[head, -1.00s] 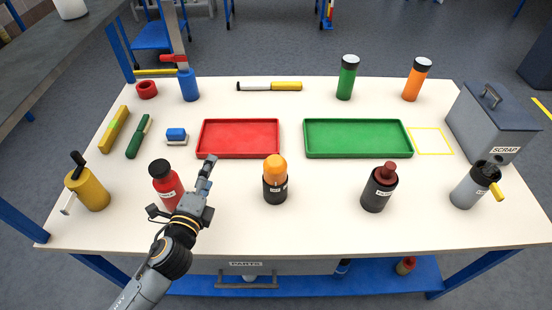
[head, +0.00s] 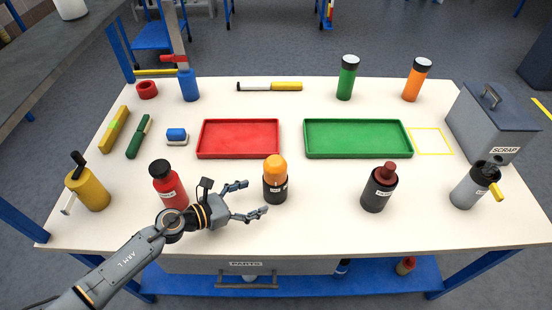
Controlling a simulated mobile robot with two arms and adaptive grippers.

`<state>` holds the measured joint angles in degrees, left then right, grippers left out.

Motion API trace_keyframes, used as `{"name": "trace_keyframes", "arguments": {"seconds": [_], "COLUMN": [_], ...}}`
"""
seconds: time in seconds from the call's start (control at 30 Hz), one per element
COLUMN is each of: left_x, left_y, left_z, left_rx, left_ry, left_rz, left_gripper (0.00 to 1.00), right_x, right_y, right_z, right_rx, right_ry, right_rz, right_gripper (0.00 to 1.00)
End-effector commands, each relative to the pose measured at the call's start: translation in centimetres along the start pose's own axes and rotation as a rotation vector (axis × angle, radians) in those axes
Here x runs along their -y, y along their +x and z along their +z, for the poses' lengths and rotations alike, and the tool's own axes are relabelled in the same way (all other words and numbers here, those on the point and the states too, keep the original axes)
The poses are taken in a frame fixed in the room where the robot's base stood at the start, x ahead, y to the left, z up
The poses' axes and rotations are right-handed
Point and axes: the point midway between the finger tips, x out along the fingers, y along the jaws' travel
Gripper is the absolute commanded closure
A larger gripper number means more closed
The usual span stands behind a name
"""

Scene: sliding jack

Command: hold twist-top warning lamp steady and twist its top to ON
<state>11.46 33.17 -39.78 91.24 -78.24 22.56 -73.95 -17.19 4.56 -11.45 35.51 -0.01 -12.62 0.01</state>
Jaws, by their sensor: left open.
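The twist-top warning lamp (head: 275,188) stands upright near the table's front middle. It has a black base with a small white label, too small to read, and an orange top (head: 275,167). My left gripper (head: 257,198) is open and lies just left of the lamp. Its two fingers point right toward the black base, one farther back and one nearer the front. The fingers are close to the lamp but not around it. My right gripper is not in view.
A red bottle (head: 167,185) stands close behind my left arm. A black bottle with a dark red top (head: 379,189) stands to the right. A red tray (head: 239,153) and a green tray (head: 357,154) lie behind. The table between lamp and black bottle is clear.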

Motion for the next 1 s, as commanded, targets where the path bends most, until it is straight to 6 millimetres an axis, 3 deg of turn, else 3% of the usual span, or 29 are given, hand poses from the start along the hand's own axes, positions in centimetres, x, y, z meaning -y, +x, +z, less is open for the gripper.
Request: {"name": "trace_keyframes", "arguments": {"seconds": [0.2, 0.43, 0.9, 0.93, 1.0], "left_x": [0.0, 0.0, 0.0, 0.0, 0.0], "left_y": [3.4, 6.0, 7.0, 7.0, 7.0], "left_z": [0.1, 0.0, 0.1, 0.1, 0.1], "left_rx": [0.003, 0.003, 0.002, 0.002, 0.002], "left_ry": [-0.002, -0.003, -0.003, -0.003, -0.003], "left_rz": [0.001, 0.001, 0.002, 0.002, 0.001], "left_gripper": [0.19, 0.19, 0.19, 0.21, 0.35], "right_x": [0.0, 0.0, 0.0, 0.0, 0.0], "right_y": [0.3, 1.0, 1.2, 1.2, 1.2], "right_z": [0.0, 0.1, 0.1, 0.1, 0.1], "right_rx": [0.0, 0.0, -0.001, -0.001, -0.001], "right_ry": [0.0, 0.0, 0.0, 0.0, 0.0], "right_rz": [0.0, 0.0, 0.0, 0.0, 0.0], "right_gripper": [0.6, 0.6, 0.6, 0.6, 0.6]}}
